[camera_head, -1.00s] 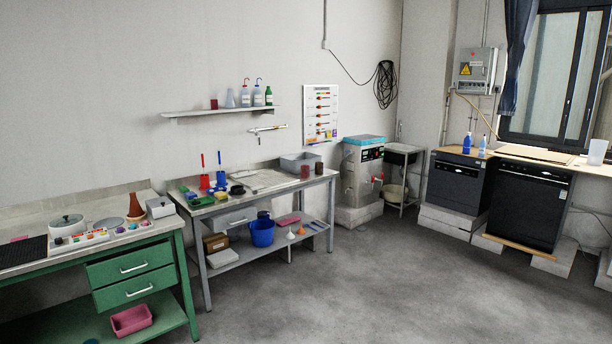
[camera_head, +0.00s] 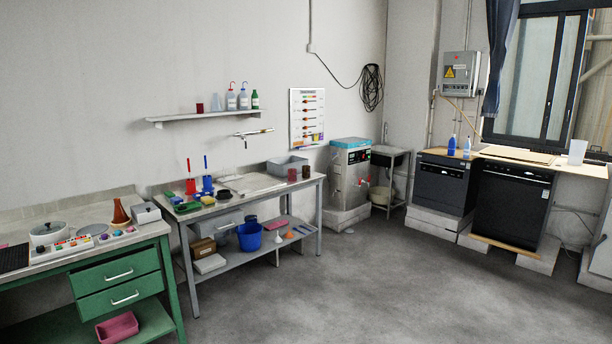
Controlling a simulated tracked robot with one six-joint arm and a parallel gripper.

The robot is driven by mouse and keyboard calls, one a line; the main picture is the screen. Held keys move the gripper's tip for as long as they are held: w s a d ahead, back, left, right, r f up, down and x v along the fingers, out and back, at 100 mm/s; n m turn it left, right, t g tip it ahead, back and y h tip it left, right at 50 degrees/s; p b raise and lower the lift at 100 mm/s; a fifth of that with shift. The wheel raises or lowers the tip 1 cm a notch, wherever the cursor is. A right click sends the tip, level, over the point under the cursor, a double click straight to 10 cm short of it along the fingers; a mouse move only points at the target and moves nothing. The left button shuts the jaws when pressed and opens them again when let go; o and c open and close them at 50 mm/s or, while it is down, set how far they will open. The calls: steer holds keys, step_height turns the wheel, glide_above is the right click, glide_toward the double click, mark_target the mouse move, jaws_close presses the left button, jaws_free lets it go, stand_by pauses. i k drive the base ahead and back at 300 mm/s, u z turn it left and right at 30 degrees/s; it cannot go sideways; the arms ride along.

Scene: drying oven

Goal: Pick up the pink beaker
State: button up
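No clearly pink beaker can be made out. A small dark red cup-shaped vessel (camera_head: 200,108) stands at the left end of the wall shelf (camera_head: 205,116). Two similar dark vessels, one reddish (camera_head: 292,175) and one brownish (camera_head: 306,172), stand at the right end of the grey sink bench. They are too small to tell whether any is the beaker. A whitish translucent beaker-like vessel (camera_head: 577,152) stands on the right-hand counter. My gripper is not in view.
The green bench (camera_head: 165,230) is at the left, with a pink tub (camera_head: 117,327) on its lower shelf. The grey sink bench (camera_head: 319,181) holds several items. Dark appliances (camera_head: 513,208) stand on blocks at the right. The concrete floor (camera_head: 360,280) in the middle is clear.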

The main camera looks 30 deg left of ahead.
mark_target(292, 172)
steer(key=u, duration=1.15)
steer(key=i, duration=2.05)
steer(key=z, duration=0.15)
